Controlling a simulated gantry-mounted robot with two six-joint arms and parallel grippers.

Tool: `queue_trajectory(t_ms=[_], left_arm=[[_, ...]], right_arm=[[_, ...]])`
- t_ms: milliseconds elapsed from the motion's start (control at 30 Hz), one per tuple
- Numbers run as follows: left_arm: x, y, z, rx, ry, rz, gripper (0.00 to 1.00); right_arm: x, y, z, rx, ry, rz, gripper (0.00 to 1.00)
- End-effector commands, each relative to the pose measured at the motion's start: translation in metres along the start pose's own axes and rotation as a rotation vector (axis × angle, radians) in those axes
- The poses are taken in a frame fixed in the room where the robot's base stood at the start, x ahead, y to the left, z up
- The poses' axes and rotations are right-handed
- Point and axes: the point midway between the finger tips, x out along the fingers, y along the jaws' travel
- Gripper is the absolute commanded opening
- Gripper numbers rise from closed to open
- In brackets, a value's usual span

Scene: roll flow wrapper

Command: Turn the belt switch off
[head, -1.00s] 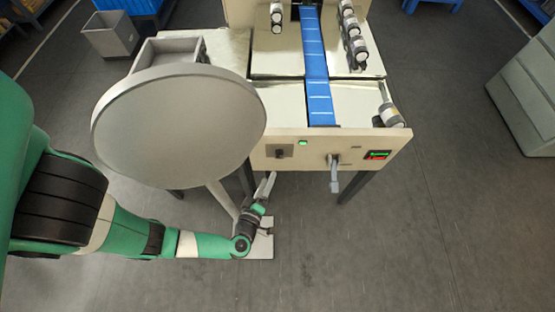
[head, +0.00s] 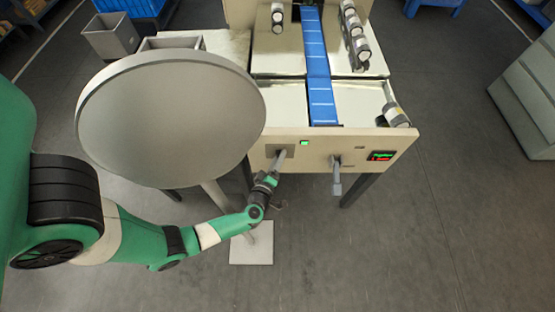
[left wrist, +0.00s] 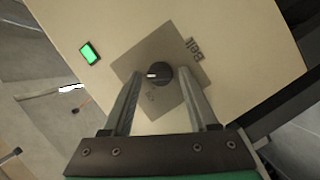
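The belt switch (left wrist: 159,74) is a black round knob with a white mark, on a grey square plate labelled "Belt" in the left wrist view. My left gripper (left wrist: 158,90) is open, with one finger on each side of the knob. I cannot tell whether the fingers touch it. In the head view my left gripper (head: 280,160) is at the machine's front panel (head: 318,162) and covers the knob. My right gripper is not in view.
A green lit indicator (head: 304,143) sits beside the switch plate. Blue conveyor (head: 318,70) runs behind.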

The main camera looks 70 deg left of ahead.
Motion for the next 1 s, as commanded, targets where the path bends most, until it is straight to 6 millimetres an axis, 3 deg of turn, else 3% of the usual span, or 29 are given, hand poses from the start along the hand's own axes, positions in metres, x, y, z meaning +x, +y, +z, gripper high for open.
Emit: queue_trajectory(t_ms=[33,300,667,1000], left_arm=[[0.0,0.0,0.0,0.0,0.0,0.0,0.48],[0.0,0.0,0.0,0.0,0.0,0.0,0.0],[0.0,-0.002,0.001,-0.023,0.001,0.009,0.0],[0.001,-0.007,0.003,-0.189,0.001,0.079,0.0]], right_arm=[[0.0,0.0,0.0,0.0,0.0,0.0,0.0],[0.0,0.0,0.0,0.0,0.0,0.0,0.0],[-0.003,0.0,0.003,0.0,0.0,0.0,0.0],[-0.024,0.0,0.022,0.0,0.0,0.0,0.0]])
